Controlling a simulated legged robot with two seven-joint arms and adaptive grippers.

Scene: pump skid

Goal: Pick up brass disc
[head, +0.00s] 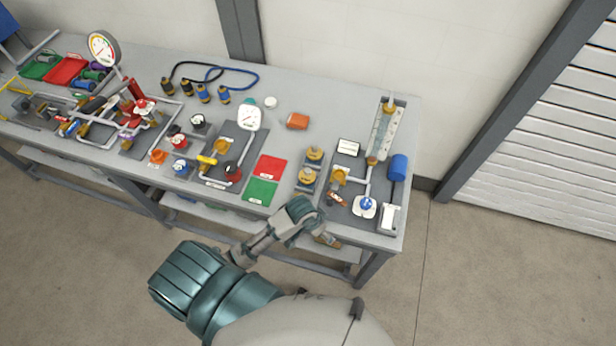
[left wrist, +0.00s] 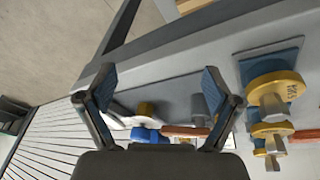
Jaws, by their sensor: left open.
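Two brass-yellow discs show in the head view near the table's front right: a rear disc (head: 315,153) and a front disc (head: 307,175), each with a grey block by it. I cannot tell which is the task's disc. The left wrist view shows a large lettered yellow disc (left wrist: 277,88) and a smaller-looking one (left wrist: 272,129) at the right, outside the fingers. My left gripper (head: 322,234) is at the table's front edge, in front of the discs. In the left wrist view the left gripper (left wrist: 157,92) is open, with nothing held between its fingertips. My right gripper is not in view.
Right of the discs stand a blue-knobbed valve (head: 366,206), an orange-brown handle (head: 337,198) and a blue cylinder (head: 398,167). Red (head: 269,167) and green (head: 262,191) mats lie left. The table (head: 335,105) is clearer toward the back.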

